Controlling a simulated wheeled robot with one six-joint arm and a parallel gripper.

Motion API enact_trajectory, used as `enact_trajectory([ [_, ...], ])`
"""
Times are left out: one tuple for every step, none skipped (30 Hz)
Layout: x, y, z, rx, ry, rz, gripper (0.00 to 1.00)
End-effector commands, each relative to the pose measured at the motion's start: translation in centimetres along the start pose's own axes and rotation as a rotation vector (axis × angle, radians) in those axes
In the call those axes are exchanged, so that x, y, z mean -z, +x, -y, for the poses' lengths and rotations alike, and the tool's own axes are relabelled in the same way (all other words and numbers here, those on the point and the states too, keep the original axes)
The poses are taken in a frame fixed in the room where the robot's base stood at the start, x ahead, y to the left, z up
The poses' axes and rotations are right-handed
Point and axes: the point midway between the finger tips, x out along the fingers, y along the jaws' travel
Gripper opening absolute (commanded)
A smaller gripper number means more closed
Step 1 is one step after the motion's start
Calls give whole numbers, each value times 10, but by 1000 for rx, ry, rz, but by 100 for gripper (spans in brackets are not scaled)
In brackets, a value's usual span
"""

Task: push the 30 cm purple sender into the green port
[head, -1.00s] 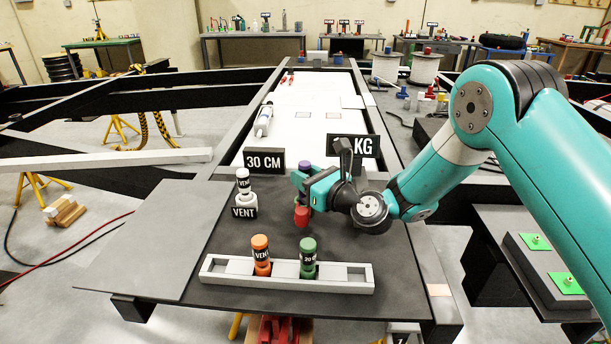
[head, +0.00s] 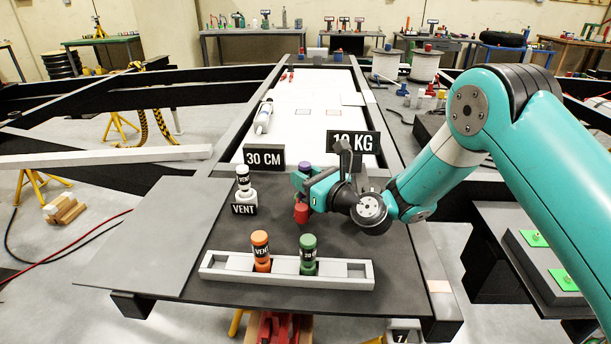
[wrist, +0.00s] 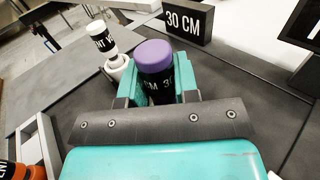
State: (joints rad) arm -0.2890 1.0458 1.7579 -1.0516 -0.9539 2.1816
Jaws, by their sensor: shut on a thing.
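The purple-capped sender (head: 304,167) stands upright between the teal jaws of my gripper (head: 301,184). In the wrist view the purple sender (wrist: 154,58) has a dark body with a partly hidden white label reading "CM 3". The jaws of my gripper (wrist: 157,82) are shut on it from both sides. A red piece (head: 301,213) shows just below the jaws; I cannot tell whether it belongs to the sender or is a holder under it. Two green ports (head: 537,240) (head: 566,281) sit on the grey block at the far right, with small raised middles.
A pale rack (head: 220,268) in front holds an orange sender (head: 261,250) and a green sender (head: 308,253). A white VENT sender (head: 243,180) stands in a white holder at left. The 30 CM sign (head: 264,157) and 10 KG sign (head: 357,144) stand behind my gripper.

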Motion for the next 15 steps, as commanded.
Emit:
enact_trajectory([
  [2, 0, 0, 0, 0, 1, 4],
  [3, 0, 0, 0, 0, 1, 4],
  [4, 0, 0, 0, 0, 1, 4],
  [4, 0, 0, 0, 0, 1, 4],
  [5, 0, 0, 0, 0, 1, 4],
  [6, 0, 0, 0, 1, 1, 4],
  [7, 0, 0, 0, 1, 1, 4],
  [8, 0, 0, 0, 1, 1, 4],
  [9, 0, 0, 0, 1, 1, 4],
  [10, 0, 0, 0, 1, 1, 4],
  [10, 0, 0, 0, 1, 1, 4],
  [11, 0, 0, 0, 1, 0, 4],
  [12, 0, 0, 0, 1, 0, 4],
  [13, 0, 0, 0, 1, 0, 4],
  [14, 0, 0, 0, 1, 0, 4],
])
